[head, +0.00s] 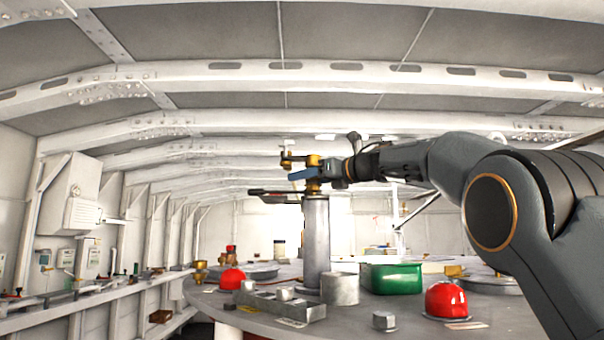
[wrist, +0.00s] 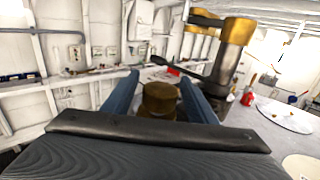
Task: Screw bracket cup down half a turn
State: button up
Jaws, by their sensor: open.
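My gripper (head: 300,175) is open, with its blue fingers near the top of the grey post (head: 316,240) in the head view. In the wrist view, a dark brass, round-topped piece (wrist: 160,98) shows between the two spread blue fingers, apart from both as far as I can see. It seems to be the bracket cup, but I cannot tell for sure. Its lower part is hidden behind the dark edge of my gripper. In the head view, brass parts (head: 287,160) show by the fingers, partly hidden by them.
In the wrist view, a metal post with a brass collar (wrist: 238,30) stands close to the right finger. A wall bench (head: 110,300) runs along the left.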

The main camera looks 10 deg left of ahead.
jog(key=shift+p+x, duration=0.3)
jog(key=shift+x, duration=0.5)
jog(key=shift+c, duration=0.3)
jog(key=c, duration=1)
jog(key=shift+m+t+h, duration=0.3)
jog(key=shift+t, duration=0.1)
